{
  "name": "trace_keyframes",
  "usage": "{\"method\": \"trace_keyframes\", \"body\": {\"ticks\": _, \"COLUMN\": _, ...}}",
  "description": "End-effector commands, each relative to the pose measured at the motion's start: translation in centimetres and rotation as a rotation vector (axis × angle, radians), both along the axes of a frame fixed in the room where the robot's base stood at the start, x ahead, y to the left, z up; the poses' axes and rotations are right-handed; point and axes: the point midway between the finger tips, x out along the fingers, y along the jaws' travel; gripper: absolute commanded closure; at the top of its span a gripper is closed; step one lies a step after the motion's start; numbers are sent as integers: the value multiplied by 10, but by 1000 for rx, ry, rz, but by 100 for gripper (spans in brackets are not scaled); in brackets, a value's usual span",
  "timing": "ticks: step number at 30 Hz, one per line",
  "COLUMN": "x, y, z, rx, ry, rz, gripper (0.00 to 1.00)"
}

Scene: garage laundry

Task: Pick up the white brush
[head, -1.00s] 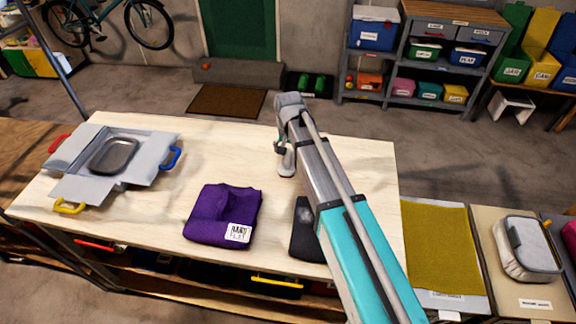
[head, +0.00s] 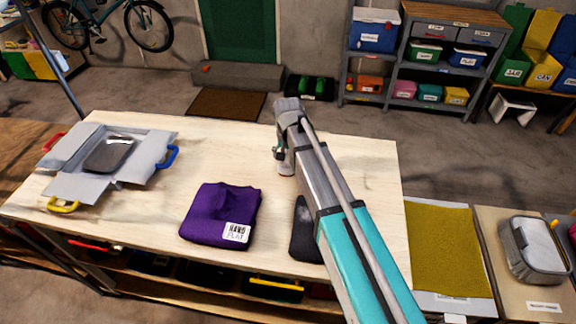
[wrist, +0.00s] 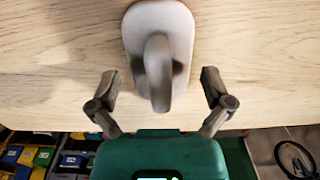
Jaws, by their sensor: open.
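The white brush (wrist: 135,28) stands on the wooden table, seen from above in the wrist view, with a rounded pale base and an arched grey handle. In the head view a small pale part of it (head: 286,169) shows beneath my arm's end; the rest is hidden. My gripper (wrist: 160,82) is open and empty. Its two fingers are spread apart, one to each side of the handle's lower end in the wrist view, with gaps between. In the head view my gripper (head: 280,150) is largely hidden by the arm.
A purple folded cloth (head: 215,212) and a dark object (head: 304,235), partly behind my arm, lie near the table's front edge. The table (head: 220,150) is clear between tray and brush.

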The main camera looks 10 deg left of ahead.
Motion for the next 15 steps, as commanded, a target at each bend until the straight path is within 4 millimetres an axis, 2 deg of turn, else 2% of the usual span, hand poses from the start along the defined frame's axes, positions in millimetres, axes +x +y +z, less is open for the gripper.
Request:
{"method": "trace_keyframes", "body": {"ticks": 1, "x": 0, "y": 0, "z": -8, "rx": 0, "ry": 0, "rz": 0, "gripper": 0}}
{"method": "trace_keyframes", "body": {"ticks": 6, "x": 0, "y": 0, "z": -16, "rx": 0, "ry": 0, "rz": 0, "gripper": 0}}
{"method": "trace_keyframes", "body": {"ticks": 15, "x": 0, "y": 0, "z": -18, "rx": 0, "ry": 0, "rz": 0, "gripper": 0}}
